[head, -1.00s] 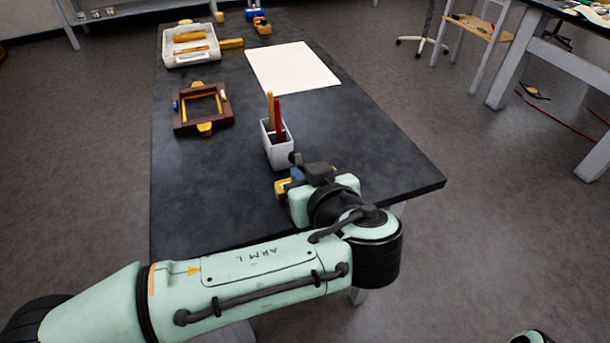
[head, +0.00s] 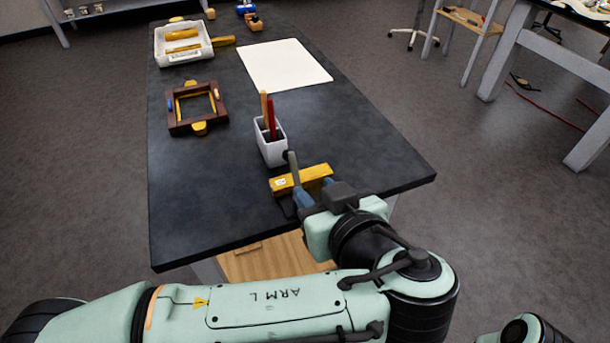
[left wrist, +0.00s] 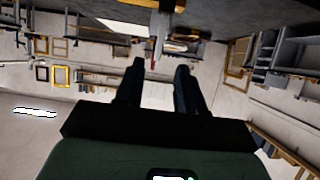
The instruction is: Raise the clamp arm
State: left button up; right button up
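A yellow clamp block (head: 283,186) with a small white label sits near the front right of the dark table. A grey lever with a dark round knob (head: 288,156), which looks like the clamp arm, stands steeply up at its left end, slightly tilted. My left gripper (head: 315,190) is at the near side of the block, its bluish fingers apart. In the left wrist view the two dark fingers (left wrist: 158,72) are spread with nothing gripped between them. Whether they touch the block cannot be told. My right gripper is out of view.
A white cup (head: 272,150) with a red and a tan stick stands just behind the lever. Farther back are a brown frame (head: 184,126), a white sheet (head: 270,66) and a white tray (head: 161,52). The table's front left (head: 200,210) is clear.

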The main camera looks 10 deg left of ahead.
pick_arm(q)
jog(key=v, duration=0.4)
jog(key=shift+s+d+r+p, duration=0.1)
jog(key=shift+s+d+p, duration=0.05)
jog(key=shift+p, duration=0.2)
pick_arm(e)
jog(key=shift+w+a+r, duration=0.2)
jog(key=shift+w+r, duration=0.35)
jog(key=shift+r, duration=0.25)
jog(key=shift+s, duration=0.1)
